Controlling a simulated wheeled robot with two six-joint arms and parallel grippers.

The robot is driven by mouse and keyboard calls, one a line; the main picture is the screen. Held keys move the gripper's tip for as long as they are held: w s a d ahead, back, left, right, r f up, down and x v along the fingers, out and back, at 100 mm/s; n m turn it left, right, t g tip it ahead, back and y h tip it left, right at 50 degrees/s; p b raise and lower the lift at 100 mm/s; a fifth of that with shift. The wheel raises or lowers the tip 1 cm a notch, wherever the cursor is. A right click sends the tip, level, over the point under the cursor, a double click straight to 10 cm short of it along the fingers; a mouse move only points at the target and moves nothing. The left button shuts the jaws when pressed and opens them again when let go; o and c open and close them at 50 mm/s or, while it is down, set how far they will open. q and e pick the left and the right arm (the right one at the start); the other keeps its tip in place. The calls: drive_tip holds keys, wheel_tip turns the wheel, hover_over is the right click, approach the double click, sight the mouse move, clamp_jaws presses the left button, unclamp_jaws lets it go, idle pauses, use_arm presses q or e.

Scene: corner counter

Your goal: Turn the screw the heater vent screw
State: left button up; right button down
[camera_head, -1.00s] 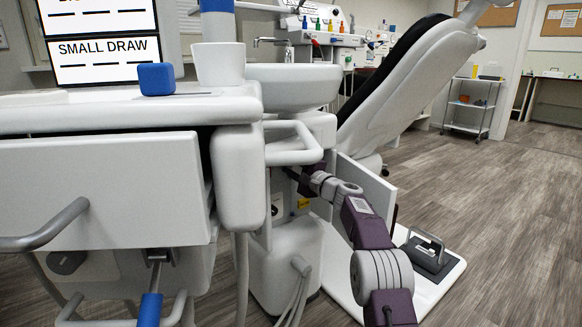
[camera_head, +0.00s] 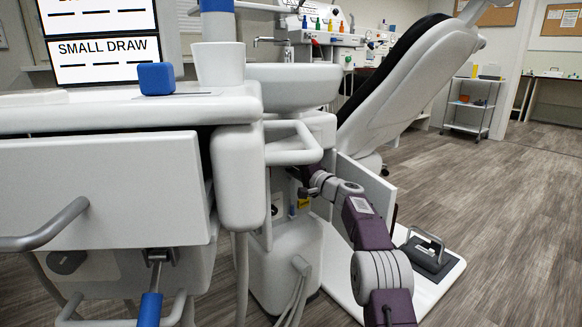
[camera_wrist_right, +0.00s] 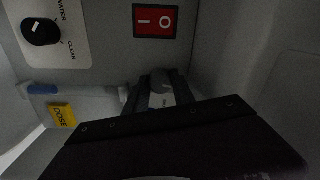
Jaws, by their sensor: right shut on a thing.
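My right gripper (camera_wrist_right: 158,98) reaches into the open recess under the basin. In the right wrist view its dark fingers close on a small grey rounded piece (camera_wrist_right: 160,82), which looks like the heater vent screw. The fingers hide most of it, and the picture is dim. In the head view the right gripper (camera_head: 305,184) is small and dark inside the recess, and its fingertips are hard to make out. My left gripper is not in view.
In the recess are a red switch (camera_wrist_right: 156,20), a black knob (camera_wrist_right: 41,31) and a yellow label (camera_wrist_right: 63,116). The white side panel (camera_head: 366,188) stands right of the opening, with the handle bar (camera_head: 296,146) above it. A foot pedal (camera_head: 428,256) is on the white base.

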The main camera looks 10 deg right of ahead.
drive_tip(key=shift+f, duration=0.1)
drive_tip(key=c, duration=1.1)
unclamp_jaws()
drive_tip(key=shift+o, duration=0.2)
drive_tip(key=v, duration=0.7)
drive_tip(key=shift+s+p, duration=0.25)
drive_tip(key=shift+p, duration=0.1)
